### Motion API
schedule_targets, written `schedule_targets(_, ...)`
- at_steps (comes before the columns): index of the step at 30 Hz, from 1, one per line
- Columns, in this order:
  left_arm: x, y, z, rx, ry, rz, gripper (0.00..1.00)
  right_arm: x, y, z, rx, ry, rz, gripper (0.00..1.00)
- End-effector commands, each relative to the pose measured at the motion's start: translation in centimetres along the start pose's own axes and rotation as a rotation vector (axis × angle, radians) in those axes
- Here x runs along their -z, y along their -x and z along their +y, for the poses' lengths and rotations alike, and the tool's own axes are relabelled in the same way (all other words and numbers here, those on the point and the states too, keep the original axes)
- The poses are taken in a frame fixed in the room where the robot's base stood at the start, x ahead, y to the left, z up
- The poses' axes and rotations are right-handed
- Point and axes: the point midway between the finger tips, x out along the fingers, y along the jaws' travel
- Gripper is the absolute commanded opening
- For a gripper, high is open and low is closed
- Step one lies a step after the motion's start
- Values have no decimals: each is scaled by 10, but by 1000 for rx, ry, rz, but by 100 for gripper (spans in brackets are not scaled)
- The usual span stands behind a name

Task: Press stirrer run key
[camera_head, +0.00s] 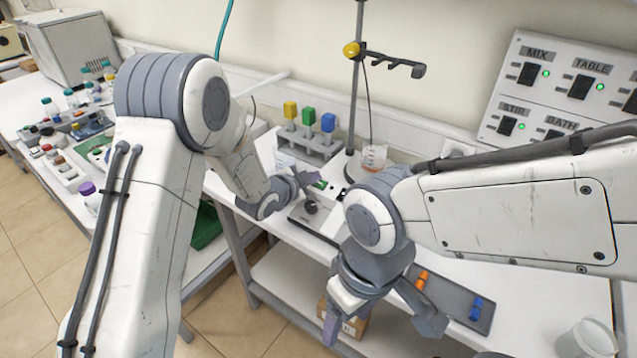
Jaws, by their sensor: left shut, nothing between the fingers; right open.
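The stirrer (298,217) is a low grey unit on the bench with a dark round knob (311,207) on its front. A small green patch (320,185) shows beside my fingers; I cannot tell if it is the run key. My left gripper (306,182) is shut and empty, close over the stirrer just above the knob. Whether its tips touch the stirrer I cannot tell. My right gripper (381,328) is open and empty, low in front of the bench. My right arm hides part of the bench behind it.
A beaker (374,157) stands by the clamp stand (356,100). A rack (310,143) holds yellow, green and blue-capped items behind my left gripper. A switch panel (568,88) with green lights is on the wall. A dark tray (455,297) and white cup (588,338) lie right.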

Motion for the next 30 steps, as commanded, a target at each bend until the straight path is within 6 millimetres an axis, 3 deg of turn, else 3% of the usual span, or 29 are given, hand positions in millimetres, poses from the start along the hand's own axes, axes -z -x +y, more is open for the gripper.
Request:
schedule_targets(9,-5,-5,6,0,0,0,0,-1,-12,1,0,0,0,68)
schedule_targets(30,-6,-7,7,0,0,0,0,-1,-15,1,0,0,0,68)
